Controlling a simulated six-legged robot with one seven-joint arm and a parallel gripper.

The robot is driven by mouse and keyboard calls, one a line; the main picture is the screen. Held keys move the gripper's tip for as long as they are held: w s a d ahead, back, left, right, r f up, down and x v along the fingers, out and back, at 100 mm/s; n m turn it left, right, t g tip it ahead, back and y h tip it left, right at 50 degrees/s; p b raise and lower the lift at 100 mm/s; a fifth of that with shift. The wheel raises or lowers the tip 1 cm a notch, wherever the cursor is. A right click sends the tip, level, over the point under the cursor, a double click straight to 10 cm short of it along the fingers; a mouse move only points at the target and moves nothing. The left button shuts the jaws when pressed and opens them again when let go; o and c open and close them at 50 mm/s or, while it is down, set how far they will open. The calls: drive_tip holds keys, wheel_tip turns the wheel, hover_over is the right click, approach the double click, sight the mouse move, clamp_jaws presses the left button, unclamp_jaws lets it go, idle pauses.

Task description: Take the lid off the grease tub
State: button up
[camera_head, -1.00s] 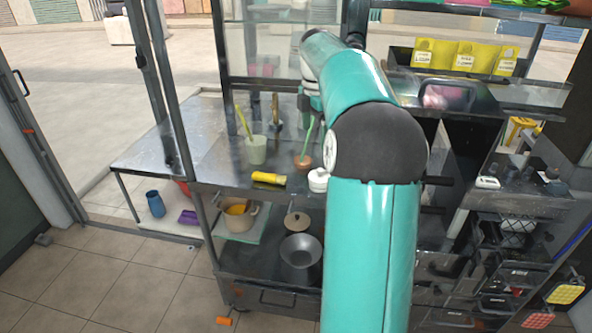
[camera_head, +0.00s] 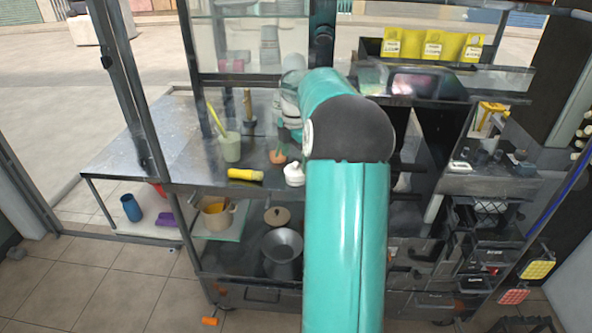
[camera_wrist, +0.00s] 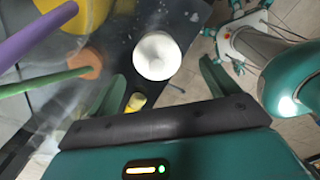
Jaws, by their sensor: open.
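The grease tub, a small white round tub with a white lid (camera_head: 294,172), stands near the front edge of the metal counter in the head view. In the wrist view the round white lid (camera_wrist: 157,56) is seen from above, with a raised middle. My gripper (camera_wrist: 163,85) is open and empty. Its two green fingers are spread on either side of the lid in the wrist view, apart from it. Whether the fingertips are level with the lid or above it, I cannot tell. In the head view my arm hides most of the gripper.
A yellow torch-like object (camera_head: 245,174) lies left of the tub. An orange-brown pot (camera_head: 277,156) with a green stick stands close behind it, the stick slanting near my left finger in the wrist view. A pale cup (camera_head: 231,148) stands farther left. Pots sit on the shelf below.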

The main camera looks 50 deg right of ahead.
sight(296, 167)
drive_tip(key=shift+w+f, duration=0.2)
drive_tip(key=shift+f, duration=1.2)
drive_tip(key=c, duration=1.1)
drive_tip(key=shift+o, duration=0.2)
